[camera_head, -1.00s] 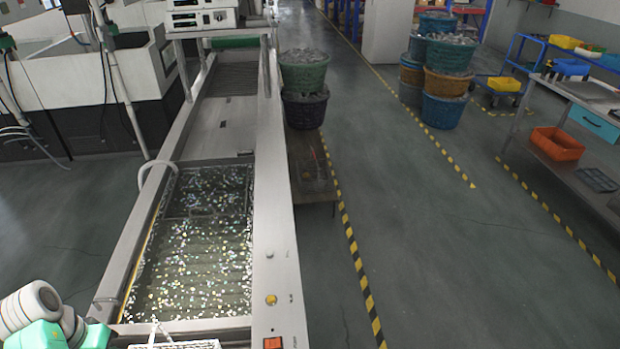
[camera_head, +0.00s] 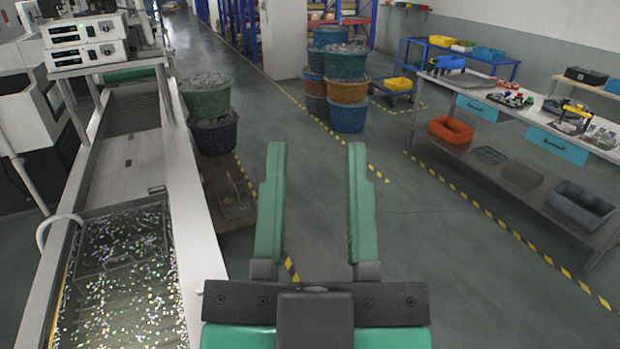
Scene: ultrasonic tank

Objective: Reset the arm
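My gripper (camera_head: 316,205) is in the lower middle of the head view, with two green fingers pointing up in the picture. The fingers are wide apart and only floor shows between them, so it is open and empty. It is over the aisle, to the right of the ultrasonic tank (camera_head: 192,240). The rest of my arm is mostly hidden below the frame.
The tank's water (camera_head: 125,290) glitters at the lower left. Stacked baskets (camera_head: 207,103) stand beside the tank, and more baskets (camera_head: 346,91) stand further back. A workbench (camera_head: 510,112) with an orange bin (camera_head: 451,131) is at the right.

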